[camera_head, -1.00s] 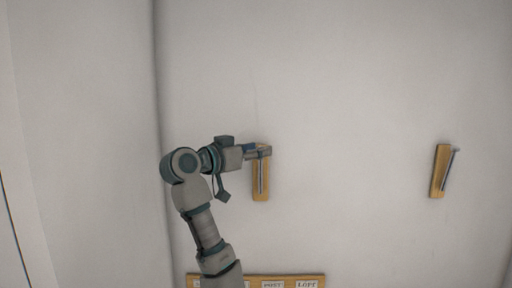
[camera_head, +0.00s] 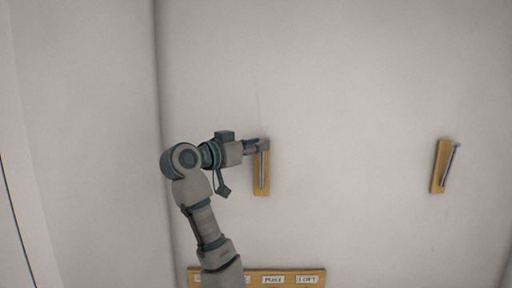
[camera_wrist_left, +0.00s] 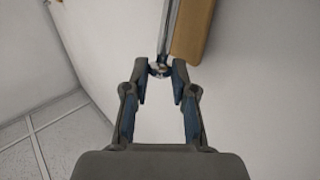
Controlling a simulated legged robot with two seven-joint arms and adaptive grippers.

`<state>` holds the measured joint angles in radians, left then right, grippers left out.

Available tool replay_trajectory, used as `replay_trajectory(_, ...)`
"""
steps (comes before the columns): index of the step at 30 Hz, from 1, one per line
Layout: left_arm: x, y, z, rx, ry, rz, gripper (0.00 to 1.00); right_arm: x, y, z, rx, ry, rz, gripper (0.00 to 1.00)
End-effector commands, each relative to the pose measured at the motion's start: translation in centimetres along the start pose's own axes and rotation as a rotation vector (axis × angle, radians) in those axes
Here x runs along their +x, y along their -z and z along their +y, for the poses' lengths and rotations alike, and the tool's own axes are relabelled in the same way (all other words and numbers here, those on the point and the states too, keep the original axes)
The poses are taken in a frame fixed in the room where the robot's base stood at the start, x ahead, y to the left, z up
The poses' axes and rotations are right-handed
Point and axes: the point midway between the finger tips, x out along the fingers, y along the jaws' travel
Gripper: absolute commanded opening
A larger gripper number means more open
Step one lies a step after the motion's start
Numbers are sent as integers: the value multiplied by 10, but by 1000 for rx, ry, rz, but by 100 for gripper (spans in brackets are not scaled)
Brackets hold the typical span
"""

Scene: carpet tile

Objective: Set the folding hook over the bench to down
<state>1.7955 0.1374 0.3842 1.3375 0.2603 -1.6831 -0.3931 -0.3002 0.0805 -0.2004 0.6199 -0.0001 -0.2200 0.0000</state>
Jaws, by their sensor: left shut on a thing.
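A folding hook (camera_head: 263,172), a thin metal rod, lies along a wooden backboard (camera_head: 258,188) on the wall. My left gripper (camera_head: 262,146) is at the upper end of this rod. In the left wrist view, the fingertips of my left gripper (camera_wrist_left: 160,74) close on the rounded end of the metal rod (camera_wrist_left: 170,30), beside the wooden backboard (camera_wrist_left: 190,30). The rod's upper end is partly hidden by the fingers in the head view. My right gripper is not in view.
A second wooden board (camera_head: 440,166) with a metal hook (camera_head: 451,165) is on the wall at the right. A wooden strip (camera_head: 253,272) with white labels runs along the bottom, partly behind my left arm. The wall between the two hooks is bare. No bench is seen.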

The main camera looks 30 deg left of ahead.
Motion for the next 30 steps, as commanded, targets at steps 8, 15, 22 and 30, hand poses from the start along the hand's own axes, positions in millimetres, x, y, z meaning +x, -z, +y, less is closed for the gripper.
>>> replay_trajectory(8,-2,-3,2,14,-1,13,0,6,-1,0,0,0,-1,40)
replay_trajectory(15,-8,-10,8,67,1,64,0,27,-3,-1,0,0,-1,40)
replay_trajectory(22,-24,-27,24,190,2,186,0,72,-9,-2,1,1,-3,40)
replay_trajectory(30,-41,-50,43,371,1,362,0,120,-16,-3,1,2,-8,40)
